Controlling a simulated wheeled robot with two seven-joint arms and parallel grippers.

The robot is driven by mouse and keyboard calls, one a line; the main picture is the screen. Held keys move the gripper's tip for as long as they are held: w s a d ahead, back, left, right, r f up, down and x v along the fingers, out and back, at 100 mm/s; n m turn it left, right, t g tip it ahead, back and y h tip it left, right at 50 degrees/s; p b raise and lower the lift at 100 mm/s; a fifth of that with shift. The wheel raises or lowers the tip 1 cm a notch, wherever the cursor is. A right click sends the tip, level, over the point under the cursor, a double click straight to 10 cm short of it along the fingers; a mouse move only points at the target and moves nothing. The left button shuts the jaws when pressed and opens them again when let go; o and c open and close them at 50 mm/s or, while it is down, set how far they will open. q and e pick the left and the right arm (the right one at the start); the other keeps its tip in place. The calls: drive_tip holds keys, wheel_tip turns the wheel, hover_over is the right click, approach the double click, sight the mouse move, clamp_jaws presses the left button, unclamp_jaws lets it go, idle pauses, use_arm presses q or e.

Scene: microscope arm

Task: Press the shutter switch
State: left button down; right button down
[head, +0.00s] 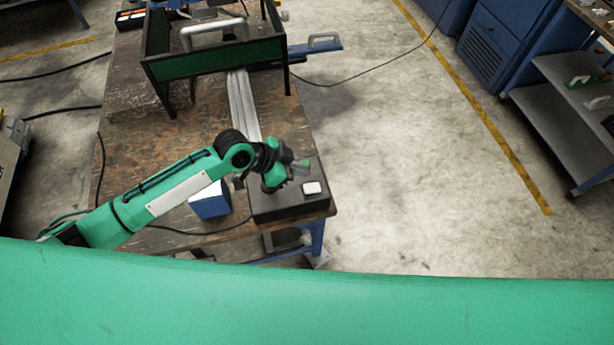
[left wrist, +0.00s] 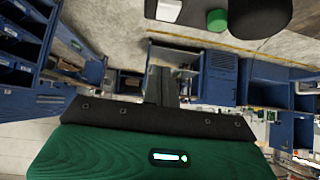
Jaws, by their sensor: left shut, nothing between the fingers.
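A black control box (head: 290,204) lies at the near right corner of the wooden table. A white square switch (head: 312,188) sits on its top, and a green button (head: 301,164) shows beside my gripper. The left wrist view shows a white switch (left wrist: 168,10) and a green round button (left wrist: 217,19) at its top edge. I cannot tell from a label which one is the shutter switch. My left gripper (head: 288,172) is shut and empty, low over the box's left part, next to the green button. Whether it touches anything is unclear. My right gripper is not in view.
A blue box (head: 210,201) stands left of the control box. A dark green frame with a white handle (head: 212,33) stands farther back on the table (head: 185,130). A cable crosses the floor behind. The floor (head: 420,190) right of the table is clear.

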use_arm(q)
drive_tip(key=v, duration=0.3)
drive_tip(key=b+v, duration=0.1)
drive_tip(key=shift+d+r, duration=0.2)
drive_tip(key=shift+r, duration=0.25)
